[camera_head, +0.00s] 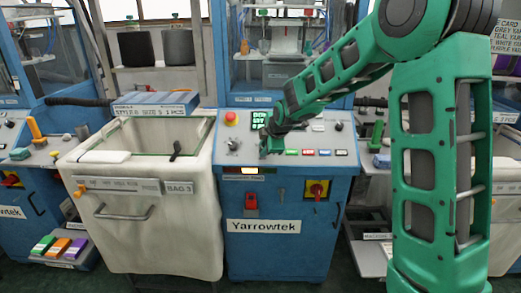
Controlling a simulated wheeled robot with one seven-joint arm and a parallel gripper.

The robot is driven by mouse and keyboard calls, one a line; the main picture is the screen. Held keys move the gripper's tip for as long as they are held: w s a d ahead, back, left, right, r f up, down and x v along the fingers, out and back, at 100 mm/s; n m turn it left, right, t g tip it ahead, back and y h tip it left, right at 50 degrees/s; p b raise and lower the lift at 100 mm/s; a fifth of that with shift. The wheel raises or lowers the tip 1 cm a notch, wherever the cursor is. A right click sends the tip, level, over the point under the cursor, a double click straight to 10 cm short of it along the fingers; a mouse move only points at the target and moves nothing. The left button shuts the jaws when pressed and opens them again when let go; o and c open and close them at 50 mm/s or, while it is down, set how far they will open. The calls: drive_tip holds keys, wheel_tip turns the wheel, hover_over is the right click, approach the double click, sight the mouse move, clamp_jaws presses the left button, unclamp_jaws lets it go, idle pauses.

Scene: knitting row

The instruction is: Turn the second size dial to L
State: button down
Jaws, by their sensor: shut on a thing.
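My gripper (267,149) is small and dark at the end of my green arm, low over the sloping control panel (308,140) of the middle Yarrowtek machine. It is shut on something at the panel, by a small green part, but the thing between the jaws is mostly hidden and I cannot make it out. A small dark knob (234,144) sits on the panel to the left of my gripper. The size letters and any pointer are too small to read, so I cannot tell a dial's setting.
A red button (231,117) and a lit green display (259,119) are left of my forearm. Coloured buttons (308,152) line the panel's front edge. A cream bin (155,205) stands left. A red-and-yellow switch (317,189) is on the machine's front.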

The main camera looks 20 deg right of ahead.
drive_tip(key=m, duration=0.2)
drive_tip(key=m+t, duration=0.1)
drive_tip(key=m, duration=0.1)
drive_tip(key=shift+w+a+r+m+h, duration=0.1)
drive_tip(key=shift+r+m+h, duration=0.1)
drive_tip(key=shift+m+h, duration=0.1)
drive_tip(key=m, duration=0.4)
drive_tip(key=shift+a+t+h, duration=0.1)
drive_tip(key=shift+t+h, duration=0.3)
drive_tip(key=m+h, duration=0.1)
drive_tip(key=m, duration=0.3)
drive_tip(key=shift+a, duration=0.1)
drive_tip(key=shift+m+h, duration=0.5)
drive_tip(key=shift+m, duration=1.2)
drive_tip(key=c, duration=1.7)
unclamp_jaws()
drive_tip(key=shift+o, duration=0.9)
drive_tip(key=shift+f, duration=0.2)
